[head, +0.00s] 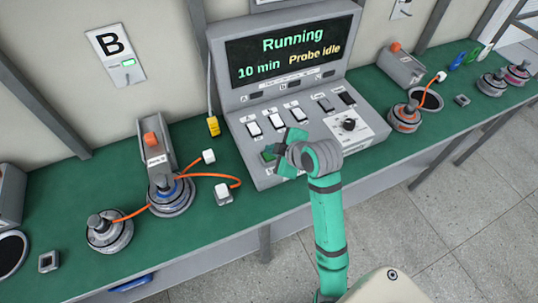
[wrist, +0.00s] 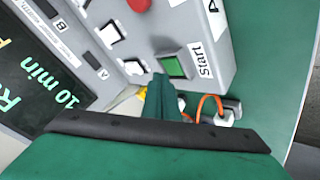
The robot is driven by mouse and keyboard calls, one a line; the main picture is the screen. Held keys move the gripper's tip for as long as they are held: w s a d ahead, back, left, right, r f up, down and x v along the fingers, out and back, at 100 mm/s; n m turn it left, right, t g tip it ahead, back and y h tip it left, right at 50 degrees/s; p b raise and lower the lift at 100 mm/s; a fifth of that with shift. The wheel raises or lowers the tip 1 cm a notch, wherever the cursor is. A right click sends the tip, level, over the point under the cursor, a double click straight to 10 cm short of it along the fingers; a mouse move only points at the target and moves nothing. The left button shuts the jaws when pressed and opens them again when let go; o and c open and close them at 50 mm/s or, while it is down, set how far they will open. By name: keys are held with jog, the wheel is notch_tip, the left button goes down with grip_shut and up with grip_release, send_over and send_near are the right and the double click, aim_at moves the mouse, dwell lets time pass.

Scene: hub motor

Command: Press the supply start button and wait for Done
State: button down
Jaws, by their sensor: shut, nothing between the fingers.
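The supply console (head: 235,115) stands on the green bench with its display (head: 290,53) lit, reading "Running", "10 min" and "Probe idle". The green start button (head: 268,156) is at the console's lower left; in the wrist view the button (wrist: 174,66) sits beside a "Start" label. My gripper (head: 284,150) is shut and empty, over the console's lower front close to the button. In the wrist view its fingertips (wrist: 160,88) are right beside the button, which is mostly uncovered. I cannot tell whether they touch it.
White switches (head: 274,121), dark switches and a knob (head: 348,124) share the panel; a red button (wrist: 139,4) shows in the wrist view. Hub motors (head: 170,195) with orange cables stand left, another (head: 405,117) right. A panel marked B (head: 114,55) hangs on the wall.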

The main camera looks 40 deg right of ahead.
aim_at(271, 158)
jog(key=shift+r, duration=2.5)
